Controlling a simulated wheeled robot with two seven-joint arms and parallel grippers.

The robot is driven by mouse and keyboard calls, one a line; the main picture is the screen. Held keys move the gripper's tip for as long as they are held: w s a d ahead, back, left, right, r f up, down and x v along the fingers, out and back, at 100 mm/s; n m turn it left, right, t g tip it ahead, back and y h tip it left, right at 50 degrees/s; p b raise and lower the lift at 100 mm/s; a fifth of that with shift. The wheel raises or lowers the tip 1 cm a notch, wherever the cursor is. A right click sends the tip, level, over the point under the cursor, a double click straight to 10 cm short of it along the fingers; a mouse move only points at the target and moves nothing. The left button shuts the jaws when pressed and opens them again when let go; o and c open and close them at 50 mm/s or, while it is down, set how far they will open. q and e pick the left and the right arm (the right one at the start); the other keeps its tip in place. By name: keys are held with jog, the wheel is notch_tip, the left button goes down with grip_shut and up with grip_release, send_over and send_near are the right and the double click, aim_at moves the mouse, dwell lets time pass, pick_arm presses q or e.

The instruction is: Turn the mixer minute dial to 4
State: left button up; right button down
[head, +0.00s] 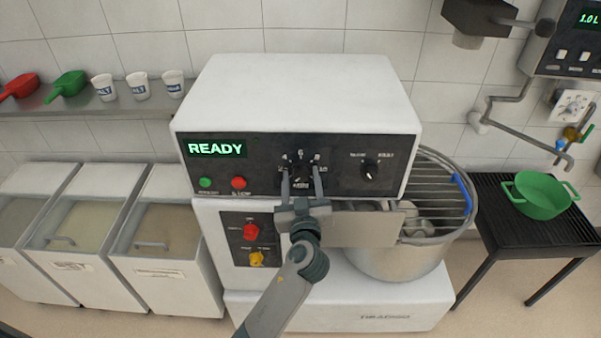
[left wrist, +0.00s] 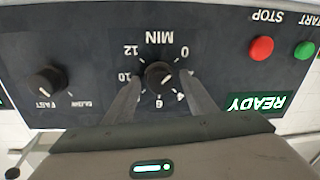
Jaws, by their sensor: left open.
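The mixer (head: 300,95) is a white machine with a black control panel and a lit READY display. Its black minute dial (left wrist: 159,75), under the word MIN, shows upside down in the left wrist view, ringed by numbers. A pale pointer mark is on the knob, but I cannot tell surely which number it faces. My left gripper (head: 302,172) is open at the panel. In the left wrist view its fingertips (left wrist: 161,80) lie either side of the dial, with no clear contact; they hide some numbers. In the head view the fingers partly cover the dial. My right gripper is out of view.
A speed dial (head: 370,169) sits right of the minute dial. Green (head: 205,183) and red (head: 238,183) buttons sit left of it. Below are a red knob (head: 250,231) and a yellow knob (head: 257,258). The steel bowl (head: 395,263) with wire guard stands at right.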

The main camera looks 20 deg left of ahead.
pick_arm(q)
jog(key=shift+s, duration=0.1)
jog(key=shift+c, duration=0.6)
jog(key=shift+r, duration=0.1)
jog(key=c, duration=0.9)
